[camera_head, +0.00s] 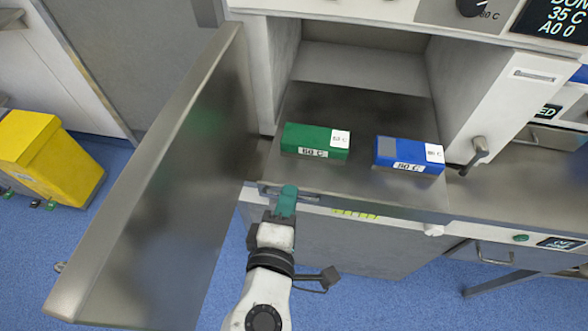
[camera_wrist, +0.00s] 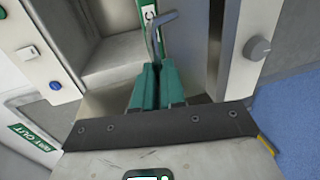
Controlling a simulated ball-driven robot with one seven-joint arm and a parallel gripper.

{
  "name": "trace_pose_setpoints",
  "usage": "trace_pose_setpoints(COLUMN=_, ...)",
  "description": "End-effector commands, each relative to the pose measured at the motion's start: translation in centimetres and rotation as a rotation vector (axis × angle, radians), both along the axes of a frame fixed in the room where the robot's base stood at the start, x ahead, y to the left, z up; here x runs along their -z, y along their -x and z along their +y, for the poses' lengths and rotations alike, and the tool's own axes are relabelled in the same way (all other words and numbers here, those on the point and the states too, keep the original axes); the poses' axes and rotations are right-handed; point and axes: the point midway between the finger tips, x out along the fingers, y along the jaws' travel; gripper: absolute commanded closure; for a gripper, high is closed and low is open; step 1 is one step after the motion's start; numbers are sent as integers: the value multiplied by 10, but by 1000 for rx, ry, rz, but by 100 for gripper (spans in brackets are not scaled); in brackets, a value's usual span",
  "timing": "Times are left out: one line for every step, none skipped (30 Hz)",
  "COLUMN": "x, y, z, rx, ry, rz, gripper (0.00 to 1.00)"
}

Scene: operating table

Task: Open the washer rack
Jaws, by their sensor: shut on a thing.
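The washer rack (camera_head: 360,195) is a flat grey metal surface at the washer's open chamber. A green box labelled 60 C (camera_head: 303,142) and a blue box labelled 80 C (camera_head: 400,152) sit on it. A bar handle (camera_head: 312,195) runs along its front left edge. My gripper (camera_head: 286,192) is at this handle, its teal fingers shut on it. In the wrist view, the teal fingers of my gripper (camera_wrist: 156,66) close around a bent grey bar (camera_wrist: 153,38). The fingers hide part of the handle.
The large metal washer door (camera_head: 165,185) stands open on the left. A white panel with a lever (camera_head: 480,150) stands at right. A yellow bin (camera_head: 40,150) is at far left. Blue floor (camera_head: 225,275) is clear between the door and the washer front.

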Motion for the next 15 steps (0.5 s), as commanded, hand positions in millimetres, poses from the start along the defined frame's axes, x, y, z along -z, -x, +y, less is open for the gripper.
trace_pose_setpoints(x=3, y=13, z=2, rx=-2, ry=1, rz=8, gripper=100)
trace_pose_setpoints(x=3, y=19, z=4, rx=-2, ry=1, rz=7, gripper=100)
trace_pose_setpoints(x=3, y=27, z=5, rx=-1, ry=1, rz=8, gripper=100)
trace_pose_setpoints(x=3, y=33, z=7, rx=-2, ry=1, rz=7, gripper=100)
trace_pose_setpoints(x=3, y=39, z=8, rx=-2, ry=1, rz=7, gripper=100)
trace_pose_setpoints(x=3, y=45, z=9, rx=0, ry=1, rz=7, gripper=100)
trace_pose_setpoints(x=3, y=49, z=9, rx=0, ry=1, rz=7, gripper=100)
trace_pose_setpoints(x=3, y=54, z=10, rx=-1, ry=2, rz=6, gripper=100)
trace_pose_setpoints(x=2, y=59, z=11, rx=-2, ry=2, rz=6, gripper=100)
trace_pose_setpoints(x=2, y=62, z=12, rx=0, ry=1, rz=6, gripper=100)
trace_pose_setpoints(x=2, y=65, z=12, rx=0, ry=1, rz=6, gripper=100)
trace_pose_setpoints(x=2, y=68, z=13, rx=1, ry=1, rz=5, gripper=100)
trace_pose_setpoints(x=2, y=71, z=13, rx=1, ry=1, rz=5, gripper=100)
trace_pose_setpoints(x=2, y=72, z=14, rx=0, ry=1, rz=5, gripper=100)
trace_pose_setpoints(x=2, y=75, z=14, rx=0, ry=0, rz=5, gripper=100)
